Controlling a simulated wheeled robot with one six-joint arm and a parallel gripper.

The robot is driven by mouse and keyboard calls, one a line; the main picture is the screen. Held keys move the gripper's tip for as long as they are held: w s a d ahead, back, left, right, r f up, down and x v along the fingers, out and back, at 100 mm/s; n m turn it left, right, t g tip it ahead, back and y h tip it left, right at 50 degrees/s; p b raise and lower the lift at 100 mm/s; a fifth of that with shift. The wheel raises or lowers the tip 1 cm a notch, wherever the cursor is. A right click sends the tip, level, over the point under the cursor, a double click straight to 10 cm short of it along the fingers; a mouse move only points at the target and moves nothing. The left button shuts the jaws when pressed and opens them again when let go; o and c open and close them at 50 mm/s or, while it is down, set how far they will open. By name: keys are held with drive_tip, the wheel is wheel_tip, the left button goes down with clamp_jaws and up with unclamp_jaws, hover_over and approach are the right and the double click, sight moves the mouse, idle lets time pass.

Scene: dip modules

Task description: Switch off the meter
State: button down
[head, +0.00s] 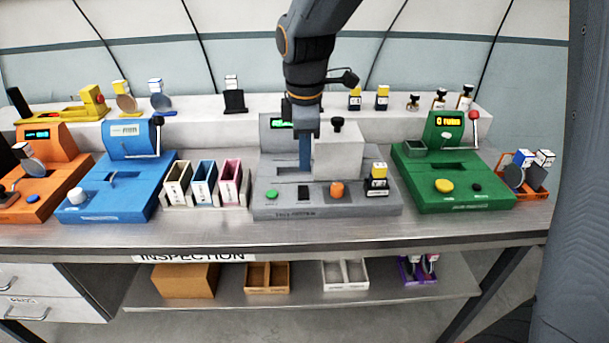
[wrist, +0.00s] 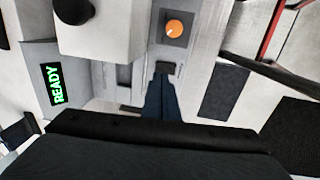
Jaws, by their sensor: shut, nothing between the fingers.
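The grey machine (head: 235,207) in the middle of the bench appears to be the meter; its front label is too small to read surely. Its screen (wrist: 62,84) reads READY in green in the wrist view. On its front are a green button (head: 271,194), a black switch (head: 303,192) and an orange knob (head: 337,189). My gripper (head: 306,166) is shut and empty, pointing down over the machine, left of its light-grey block (head: 339,155). In the wrist view the dark fingertips (wrist: 163,80) are close to the black switch (wrist: 165,67); contact cannot be told.
A small stamped bottle-like item (head: 377,178) stands at the machine's right front. A blue machine (head: 118,190) and slotted bins (head: 204,182) stand left, a green machine (head: 453,175) right. A raised shelf (head: 200,107) with small items runs behind.

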sight(305, 188)
drive_tip(key=shift+w+f+p, duration=0.2)
drive_tip(key=shift+f+p, duration=0.1)
drive_tip(key=shift+f, duration=1.3)
drive_tip(key=shift+w+f+p, duration=0.2)
drive_tip(key=shift+f+p, duration=0.1)
drive_tip(key=shift+f, duration=1.25)
drive_tip(key=shift+d, duration=0.1)
